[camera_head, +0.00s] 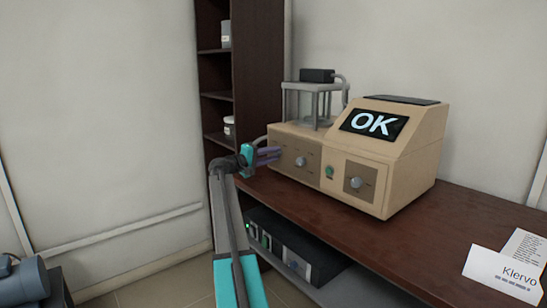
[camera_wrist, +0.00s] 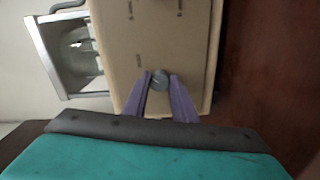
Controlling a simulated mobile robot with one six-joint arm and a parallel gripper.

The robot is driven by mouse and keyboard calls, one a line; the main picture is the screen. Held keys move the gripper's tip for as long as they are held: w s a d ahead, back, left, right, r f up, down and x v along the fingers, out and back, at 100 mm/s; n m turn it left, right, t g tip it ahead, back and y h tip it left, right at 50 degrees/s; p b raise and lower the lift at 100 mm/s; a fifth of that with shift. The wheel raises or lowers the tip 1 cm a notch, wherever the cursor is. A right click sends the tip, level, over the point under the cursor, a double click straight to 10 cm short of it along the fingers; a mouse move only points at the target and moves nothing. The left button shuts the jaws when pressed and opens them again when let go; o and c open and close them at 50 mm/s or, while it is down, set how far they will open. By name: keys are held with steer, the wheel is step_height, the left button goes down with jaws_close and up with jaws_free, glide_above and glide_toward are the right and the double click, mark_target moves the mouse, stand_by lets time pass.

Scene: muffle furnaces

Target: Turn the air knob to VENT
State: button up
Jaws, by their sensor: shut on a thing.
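The beige machine (camera_head: 400,165) stands on the bench with "OK" on its screen (camera_head: 374,124). Its front has a grey knob (camera_head: 300,161) on the left panel and another grey knob (camera_head: 356,182) on the right panel. My gripper (camera_head: 268,154) reaches in from the left at the machine's left end. In the wrist view, the purple fingers of my gripper (camera_wrist: 162,92) are shut on a round grey knob (camera_wrist: 160,77) on the beige front. That knob is hidden in the head view. The small lettering around it is unreadable, so I cannot tell its setting.
A glass vessel in a frame (camera_head: 312,103) stands on the machine's left part. A green button (camera_head: 329,171) sits between the panels. A dark box (camera_head: 290,248) is below the bench (camera_head: 425,240). A white card (camera_head: 503,270) lies at the right. A shelf (camera_head: 238,75) stands behind.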

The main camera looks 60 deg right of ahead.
steer(key=shift+s+f, duration=0.2)
steer(key=o, duration=1)
steer(key=shift+o, duration=0.2)
steer(key=shift+r, duration=0.15)
steer(key=shift+w, duration=0.1)
steer(key=v, duration=1.4)
steer(key=shift+p, duration=0.45)
steer(key=shift+d, duration=0.1)
steer(key=shift+w+r, duration=0.1)
